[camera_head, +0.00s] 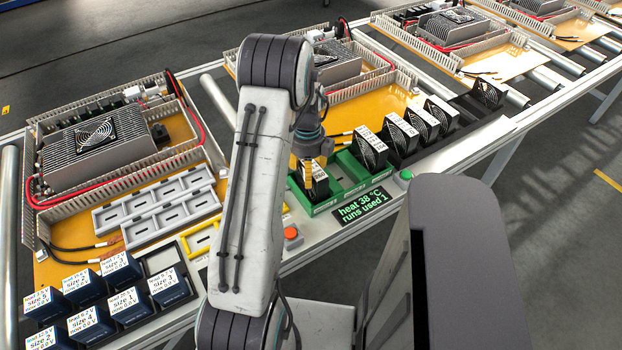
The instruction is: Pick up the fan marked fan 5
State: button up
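Several black square fans with white labels stand in a row right of my arm: one (369,149) at the green holder, others (400,136), (422,124) and (441,114) behind it to the right, and one (490,93) apart at the far end. The label print is too small to read, so I cannot tell which is fan 5. My gripper (314,180) points down at the left part of the green holder (328,206), over a dark object there, perhaps a fan. The arm partly hides it; whether the fingers are closed on anything is unclear.
A display (363,206) reads "heat 38 °C runs used 1". Finned units (95,150) with ducts and red cables stand behind.

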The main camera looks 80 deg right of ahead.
jog(key=shift+r, duration=0.1)
jog(key=shift+d+r, duration=0.1)
jog(key=shift+r, duration=0.25)
jog(key=r, duration=0.3)
jog(key=shift+s+d+r+b, duration=0.2)
jog(key=shift+d+r+b, duration=0.05)
jog(key=shift+r+b, duration=0.1)
jog(key=s+d+r, duration=0.6)
jog(key=d, duration=0.3)
jog(key=shift+r+p, duration=0.25)
jog(key=shift+p, duration=0.2)
